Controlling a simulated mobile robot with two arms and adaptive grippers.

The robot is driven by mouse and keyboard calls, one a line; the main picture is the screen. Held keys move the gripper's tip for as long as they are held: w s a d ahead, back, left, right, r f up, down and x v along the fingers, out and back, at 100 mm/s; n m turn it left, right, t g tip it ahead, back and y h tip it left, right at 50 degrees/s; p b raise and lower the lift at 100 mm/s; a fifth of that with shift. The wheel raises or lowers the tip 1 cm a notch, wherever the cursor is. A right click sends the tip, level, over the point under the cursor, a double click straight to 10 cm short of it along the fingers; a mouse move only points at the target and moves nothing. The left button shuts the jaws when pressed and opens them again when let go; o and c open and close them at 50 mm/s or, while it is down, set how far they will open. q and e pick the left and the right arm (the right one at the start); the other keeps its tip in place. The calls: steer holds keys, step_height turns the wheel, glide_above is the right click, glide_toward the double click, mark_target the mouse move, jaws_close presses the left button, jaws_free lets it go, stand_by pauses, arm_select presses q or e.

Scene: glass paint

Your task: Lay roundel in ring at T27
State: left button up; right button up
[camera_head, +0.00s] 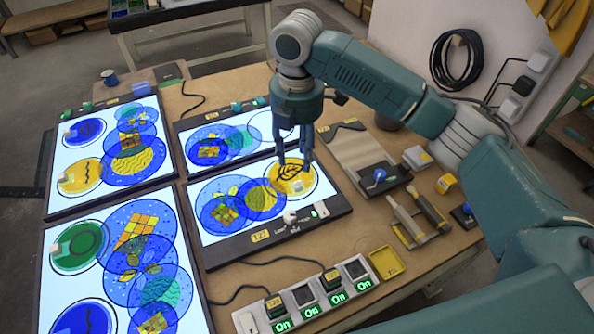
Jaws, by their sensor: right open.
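The light panel labelled T27 (222,250) lies in the middle of the bench, its label on the front edge. At its right end a yellow roundel (284,186) with dark curved lines lies on the lit face, in a ring-like outline. A small pale block shows on the roundel. My right gripper (294,160) points down over the roundel's far part, fingers apart on either side, with nothing seen between them. Whether the fingertips touch the roundel I cannot tell. Overlapping blue and yellow discs (240,203) fill the panel's left part. My left gripper is out of view.
Other lit panels with discs stand at left (112,165) and behind (190,130). A switch strip (300,297) with green On signs and a yellow tray (386,262) are in front. Tools (420,215) and a blue-knobbed device (380,180) lie at right.

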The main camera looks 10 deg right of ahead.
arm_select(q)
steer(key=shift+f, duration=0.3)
arm_select(e)
step_height(320, 180, up, 2)
steer(key=shift+r, duration=0.25)
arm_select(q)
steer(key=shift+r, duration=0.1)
